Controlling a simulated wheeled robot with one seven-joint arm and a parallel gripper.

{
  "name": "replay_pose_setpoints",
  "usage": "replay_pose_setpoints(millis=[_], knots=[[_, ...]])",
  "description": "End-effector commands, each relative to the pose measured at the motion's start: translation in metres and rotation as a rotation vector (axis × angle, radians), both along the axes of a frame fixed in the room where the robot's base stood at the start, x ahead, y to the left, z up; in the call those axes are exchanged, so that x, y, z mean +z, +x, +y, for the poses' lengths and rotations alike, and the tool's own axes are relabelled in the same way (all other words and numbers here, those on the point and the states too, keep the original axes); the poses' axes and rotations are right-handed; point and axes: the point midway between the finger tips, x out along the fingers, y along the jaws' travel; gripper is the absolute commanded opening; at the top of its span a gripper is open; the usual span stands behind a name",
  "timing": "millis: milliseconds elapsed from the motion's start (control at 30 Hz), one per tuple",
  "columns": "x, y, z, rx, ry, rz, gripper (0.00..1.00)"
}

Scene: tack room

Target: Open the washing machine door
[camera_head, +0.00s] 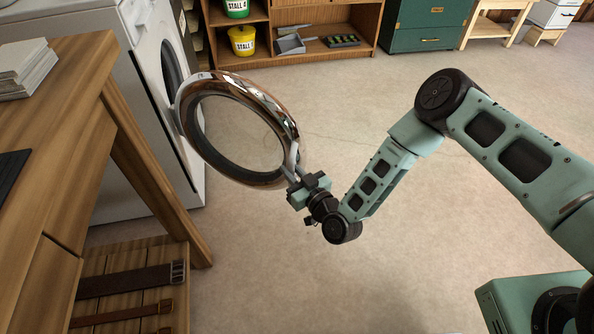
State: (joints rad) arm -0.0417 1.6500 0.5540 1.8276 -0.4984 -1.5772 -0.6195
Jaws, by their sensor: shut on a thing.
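The white washing machine (133,112) stands at the upper left, partly behind the wooden table. Its round door (283,118), with a shiny chrome rim and a glass middle, is swung well open and stands out from the machine's front over the floor. The dark drum opening (172,68) shows in part behind the door's hinge side. My gripper (297,180) is at the door's free edge, at the lower right of the rim. It is shut on the door's handle there; the fingertips are small and partly hidden by the gripper body.
A wooden table (62,75) with stacked papers (24,66) is at the left, with belts (125,280) on a low shelf below. Wooden shelves (335,16) with a yellow bucket (243,41) and a green cabinet (428,24) line the back. The floor between is clear.

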Motion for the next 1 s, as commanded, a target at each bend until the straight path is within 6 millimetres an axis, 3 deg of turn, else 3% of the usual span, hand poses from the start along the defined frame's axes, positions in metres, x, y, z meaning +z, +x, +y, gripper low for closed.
replay_pose_setpoints(millis=[400,433,500,867,1000], knots=[[0.002,0.001,0.003,0.004,0.004,-0.001,0.00],[0.002,0.001,0.003,0.004,0.004,-0.001,0.23],[0.002,0.001,0.003,0.003,0.003,-0.001,0.36],[0.001,-0.001,0.001,0.001,0.001,0.000,0.36],[0.001,-0.011,-0.006,0.003,0.000,0.002,0.36]])
